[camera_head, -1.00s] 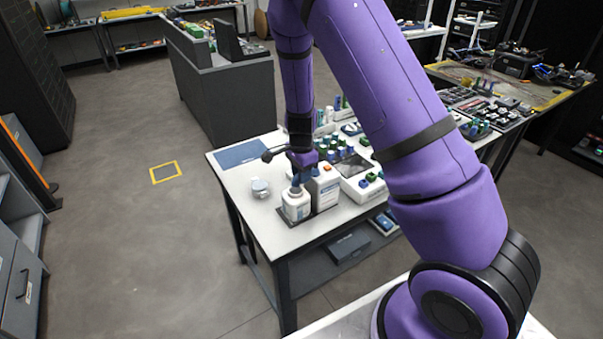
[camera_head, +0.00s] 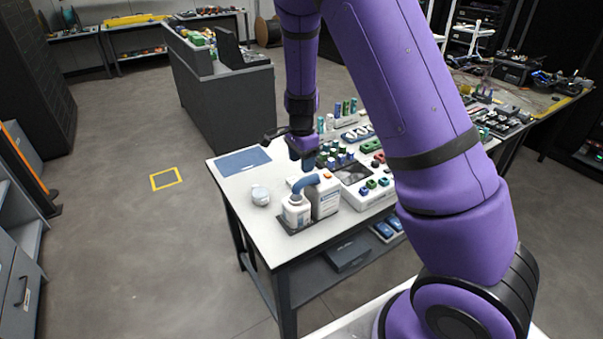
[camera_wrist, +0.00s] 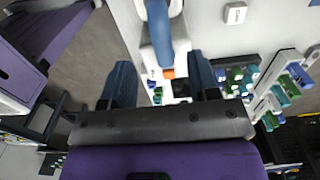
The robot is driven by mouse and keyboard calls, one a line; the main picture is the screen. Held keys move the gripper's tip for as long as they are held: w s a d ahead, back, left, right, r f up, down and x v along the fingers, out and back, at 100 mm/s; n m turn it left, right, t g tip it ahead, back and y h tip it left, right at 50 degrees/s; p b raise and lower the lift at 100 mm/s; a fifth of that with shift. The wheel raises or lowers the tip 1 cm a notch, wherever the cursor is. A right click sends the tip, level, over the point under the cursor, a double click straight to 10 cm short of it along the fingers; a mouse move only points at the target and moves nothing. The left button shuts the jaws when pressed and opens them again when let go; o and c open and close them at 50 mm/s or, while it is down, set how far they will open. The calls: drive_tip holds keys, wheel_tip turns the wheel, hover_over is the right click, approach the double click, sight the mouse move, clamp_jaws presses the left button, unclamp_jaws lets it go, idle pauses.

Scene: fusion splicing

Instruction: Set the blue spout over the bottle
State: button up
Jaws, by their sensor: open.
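A white holder with green and blue parts (camera_head: 372,190) crowds the right side.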

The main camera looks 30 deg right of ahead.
drive_tip(key=shift+r, duration=1.65)
wheel_tip(320, 180, up, 12)
drive_tip(key=n+t+y, duration=0.1)
drive_tip(key=n+y, duration=0.1)
drive_tip(key=n, duration=0.3)
hover_over(302, 180)
drive_tip(key=s+a, duration=0.1)
drive_tip(key=s, duration=0.5)
drive_tip(key=s+r+n+t, duration=0.1)
drive_tip(key=s+r+n, duration=0.3)
drive_tip(key=s+r, duration=0.3)
drive_tip(key=s+r+n+t+h, duration=0.1)
drive_tip(key=s+r+n, duration=0.2)
drive_tip(key=s, duration=0.6)
drive_tip(key=s+r+n+t+h, duration=0.1)
drive_tip(key=s+r+n, duration=0.3)
drive_tip(key=s, duration=0.5)
drive_tip(key=shift+a+r+n+t, duration=0.2)
drive_tip(key=shift+a+n+t, duration=0.2)
drive_tip(key=shift+t, duration=0.2)
drive_tip(key=shift+w, duration=0.1)
drive_tip(key=shift+c, duration=0.2)
